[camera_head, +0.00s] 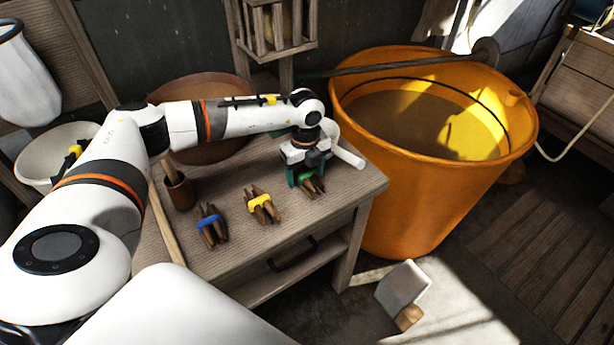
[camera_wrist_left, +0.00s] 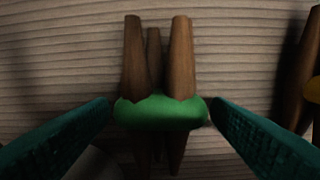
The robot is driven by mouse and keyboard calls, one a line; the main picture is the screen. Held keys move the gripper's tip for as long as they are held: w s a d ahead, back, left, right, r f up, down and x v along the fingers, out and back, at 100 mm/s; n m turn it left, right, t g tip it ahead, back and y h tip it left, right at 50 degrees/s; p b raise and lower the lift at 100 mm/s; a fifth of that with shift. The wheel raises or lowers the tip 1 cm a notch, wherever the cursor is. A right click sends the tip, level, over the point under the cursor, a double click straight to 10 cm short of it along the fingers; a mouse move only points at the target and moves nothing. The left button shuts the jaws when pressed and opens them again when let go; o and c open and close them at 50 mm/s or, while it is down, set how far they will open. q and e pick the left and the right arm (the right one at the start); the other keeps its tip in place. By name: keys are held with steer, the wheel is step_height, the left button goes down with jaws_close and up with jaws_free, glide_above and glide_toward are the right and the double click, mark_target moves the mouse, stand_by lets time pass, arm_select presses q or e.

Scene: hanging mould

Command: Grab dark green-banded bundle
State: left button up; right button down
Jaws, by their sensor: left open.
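The dark green-banded bundle (camera_head: 312,184) of brown sticks lies on the wooden table near its right end. In the left wrist view the green band (camera_wrist_left: 160,112) sits in the middle, with brown sticks (camera_wrist_left: 180,60) showing above and below it. My left gripper (camera_head: 306,178) is over the bundle. Its two dark green fingers (camera_wrist_left: 163,108) are open, one on each side of the band, with the tips close to the band's ends. Whether they touch it I cannot tell. My right gripper is not in view.
A yellow-banded bundle (camera_head: 262,204) and a blue-banded bundle (camera_head: 212,226) lie to the left on the table (camera_head: 255,253). A wooden cup (camera_head: 180,192) and a large brown bowl (camera_head: 215,150) stand farther left. A big orange bucket (camera_head: 425,190) stands beside the table's right edge.

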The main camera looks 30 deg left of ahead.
arm_select(q)
steer(key=shift+f, duration=0.1)
steer(key=shift+c, duration=0.2)
steer(key=c, duration=1.1)
